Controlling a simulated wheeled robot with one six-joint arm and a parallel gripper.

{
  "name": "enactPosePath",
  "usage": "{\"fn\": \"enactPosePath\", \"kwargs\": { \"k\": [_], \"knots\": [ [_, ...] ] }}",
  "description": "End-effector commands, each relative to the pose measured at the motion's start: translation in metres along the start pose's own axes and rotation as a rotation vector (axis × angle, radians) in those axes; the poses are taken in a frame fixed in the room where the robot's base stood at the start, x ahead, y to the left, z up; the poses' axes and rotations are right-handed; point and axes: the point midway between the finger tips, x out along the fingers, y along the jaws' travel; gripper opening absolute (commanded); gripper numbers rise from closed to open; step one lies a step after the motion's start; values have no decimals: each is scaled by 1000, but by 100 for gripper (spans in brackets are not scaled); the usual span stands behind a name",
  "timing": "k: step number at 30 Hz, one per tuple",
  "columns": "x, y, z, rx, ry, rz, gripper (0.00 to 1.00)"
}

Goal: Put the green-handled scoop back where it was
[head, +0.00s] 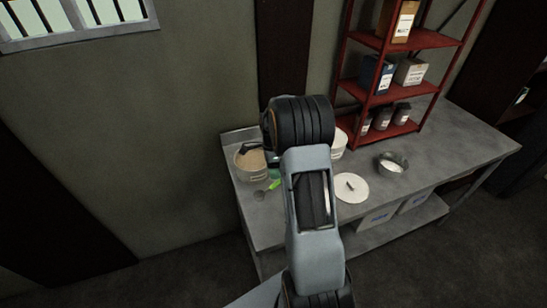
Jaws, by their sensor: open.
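The green-handled scoop lies on the grey metal counter, left of my arm. Its green handle (274,184) shows, and a grey round shape just left of it looks like its bowl. A tub of tan grainy stuff (251,173) stands just behind it at the counter's left end. My gripper (256,152) is mostly hidden behind my own arm; a dark part of it shows above the tub's rim. It is open, and the scoop lies apart from it, nearer the front edge.
A white tub (338,143) stands partly hidden behind the arm. A metal bowl (391,164) and a red shelf rack (422,40) with boxes and jars stand further right. The counter's right part (460,140) is clear.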

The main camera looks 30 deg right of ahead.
Motion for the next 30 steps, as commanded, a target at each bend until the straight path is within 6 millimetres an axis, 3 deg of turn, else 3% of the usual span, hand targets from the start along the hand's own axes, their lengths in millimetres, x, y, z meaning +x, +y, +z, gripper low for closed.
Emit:
{"fn": "enactPosePath", "kwargs": {
  "k": [6,13,17,20,24,30],
  "knots": [
    [-40,-1,0,0,0,-4,48],
    [-66,0,0,-3,0,-3,48],
    [-82,10,9,-85,6,-29,48],
    [-100,32,25,-255,21,-85,48],
    [-123,81,52,-620,72,-195,48],
    [-133,156,80,-1166,198,-347,48]
  ]
}}
